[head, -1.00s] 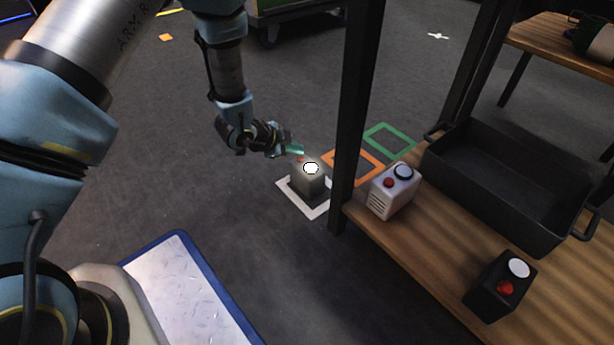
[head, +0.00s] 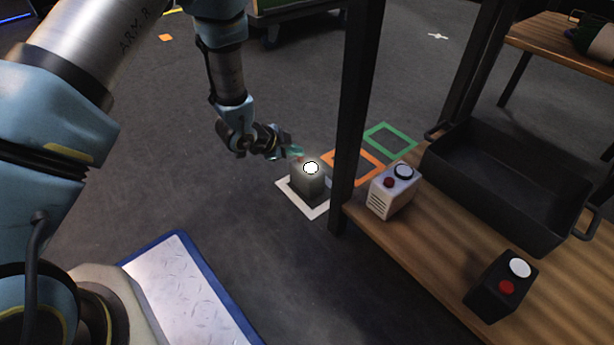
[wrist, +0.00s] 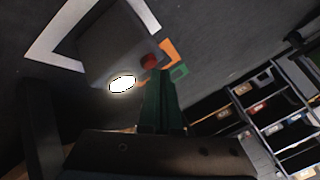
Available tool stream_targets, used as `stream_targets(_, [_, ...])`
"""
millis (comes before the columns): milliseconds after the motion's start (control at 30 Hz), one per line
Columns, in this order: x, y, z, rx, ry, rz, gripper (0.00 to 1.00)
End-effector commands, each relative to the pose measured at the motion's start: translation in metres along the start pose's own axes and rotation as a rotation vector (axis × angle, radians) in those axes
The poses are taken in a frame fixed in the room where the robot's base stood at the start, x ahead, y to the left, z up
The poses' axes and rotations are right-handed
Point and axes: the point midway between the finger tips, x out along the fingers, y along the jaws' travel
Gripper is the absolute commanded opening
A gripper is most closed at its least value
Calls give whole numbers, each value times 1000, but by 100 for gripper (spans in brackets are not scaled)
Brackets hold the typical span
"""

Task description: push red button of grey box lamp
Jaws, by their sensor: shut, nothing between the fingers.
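The grey box lamp (head: 308,186) stands on the floor inside a white square outline. Its round lamp (head: 311,168) glows white, also in the wrist view (wrist: 122,84). Its red button (wrist: 149,61) shows on the box top beside the glowing lamp; in the head view only a small bit of it shows by my fingertips. My gripper (head: 297,152) is shut and empty, with green fingers at the button's side of the box. In the wrist view the fingertips (wrist: 159,76) end right by the red button; I cannot tell whether they touch it.
A dark table post (head: 352,110) stands close right of the box. The wooden table holds a white button box (head: 394,192), a black button box (head: 500,287) and a black tray (head: 510,185). Orange (head: 353,166) and green (head: 390,140) floor outlines lie behind. Floor left of the box is clear.

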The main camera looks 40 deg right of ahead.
Motion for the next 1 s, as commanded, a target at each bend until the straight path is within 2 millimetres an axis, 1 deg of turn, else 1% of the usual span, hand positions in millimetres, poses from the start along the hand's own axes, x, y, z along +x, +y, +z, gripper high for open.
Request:
stream_targets(700, [5, 4, 4, -1, 0, 0, 0])
stream_targets(1000, [0, 0, 0, -1, 0, 0, 0])
